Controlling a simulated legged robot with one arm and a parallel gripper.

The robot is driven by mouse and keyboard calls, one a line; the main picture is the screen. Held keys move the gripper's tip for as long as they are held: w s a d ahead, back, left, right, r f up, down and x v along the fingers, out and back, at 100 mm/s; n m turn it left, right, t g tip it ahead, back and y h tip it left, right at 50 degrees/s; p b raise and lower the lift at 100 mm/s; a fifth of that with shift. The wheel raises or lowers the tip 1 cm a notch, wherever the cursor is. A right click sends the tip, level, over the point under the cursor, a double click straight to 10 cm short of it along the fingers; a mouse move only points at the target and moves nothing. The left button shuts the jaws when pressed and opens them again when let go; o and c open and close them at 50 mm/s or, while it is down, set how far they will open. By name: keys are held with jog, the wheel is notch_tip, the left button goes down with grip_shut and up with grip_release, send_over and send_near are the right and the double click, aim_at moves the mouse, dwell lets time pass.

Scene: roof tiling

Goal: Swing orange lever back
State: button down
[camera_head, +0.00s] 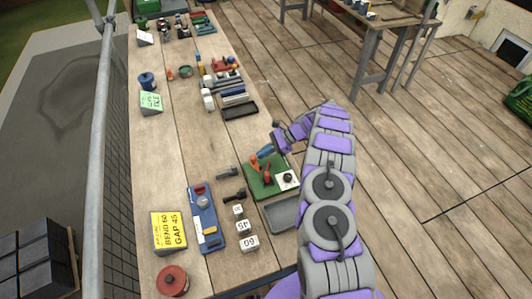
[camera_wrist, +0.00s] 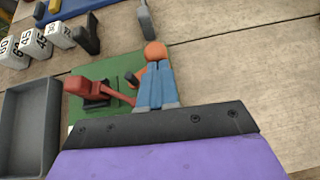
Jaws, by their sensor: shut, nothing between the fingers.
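A green board (camera_head: 259,190) lies on the wooden table, below and left of my arm in the head view. In the wrist view, an orange ball-shaped knob (camera_wrist: 155,50) shows just beyond my gripper's fingertips. I cannot tell whether they touch it. A dark handle end shows beside the fingers. A red lever on a black base (camera_wrist: 92,88) stands left of the fingers on the board, and the red part (camera_head: 266,176) also shows in the head view. My gripper (camera_wrist: 155,68) has blue fingers, shut together and empty; they hide part of the orange lever. It is over the board's far side in the head view (camera_head: 264,152).
A grey tray (camera_wrist: 28,125) lies left of the board in the wrist view. White numbered blocks (camera_head: 243,226), a blue board with tools (camera_head: 202,220) and a yellow card (camera_head: 169,233) lie nearby. Bare planks (camera_head: 160,140) show at the table's left.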

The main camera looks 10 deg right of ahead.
jog(key=shift+a, duration=0.65)
dwell(0.3)
jog(key=shift+r, duration=0.1)
jog(key=p+v, duration=0.1)
jog(key=v, duration=1.6)
jog(key=shift+d, duration=0.25)
jog(key=shift+w, duration=0.15)
